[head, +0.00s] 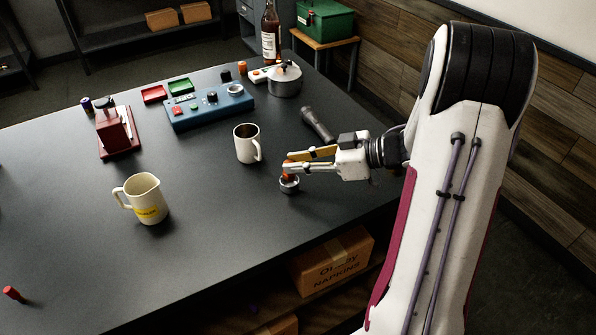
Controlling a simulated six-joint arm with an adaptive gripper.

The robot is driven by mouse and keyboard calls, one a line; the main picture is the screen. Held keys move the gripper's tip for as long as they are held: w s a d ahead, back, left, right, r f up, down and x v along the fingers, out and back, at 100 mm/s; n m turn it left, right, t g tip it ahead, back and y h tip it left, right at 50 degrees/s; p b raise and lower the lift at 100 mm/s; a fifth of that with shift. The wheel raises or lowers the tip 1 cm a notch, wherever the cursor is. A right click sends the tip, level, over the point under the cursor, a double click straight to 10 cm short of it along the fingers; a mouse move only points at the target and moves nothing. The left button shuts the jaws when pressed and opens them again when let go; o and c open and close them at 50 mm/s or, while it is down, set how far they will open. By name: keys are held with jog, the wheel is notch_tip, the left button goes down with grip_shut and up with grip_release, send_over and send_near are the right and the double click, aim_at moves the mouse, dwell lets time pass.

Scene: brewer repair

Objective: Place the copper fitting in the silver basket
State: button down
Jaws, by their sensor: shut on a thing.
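My gripper (288,166) is shut on the copper fitting (288,177), a small orange-brown piece between the fingertips. My fingers come in from the right and hide part of the fitting.
A metal mug (246,145) stands left of my gripper, and a black flashlight (318,124) lies behind it. A cream pitcher (147,200) stands farther left. A blue control box (208,107) and a lidded pot (285,80) are at the back. The front of the table is mostly clear.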

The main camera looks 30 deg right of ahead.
aim_at(298, 182)
jog(key=shift+f, duration=1.6)
jog(key=shift+f, duration=0.15)
jog(key=c, duration=1.9)
grip_release()
jog(key=shift+s+r, duration=0.1)
jog(key=shift+r, duration=0.1)
jog(key=shift+v, duration=5.95)
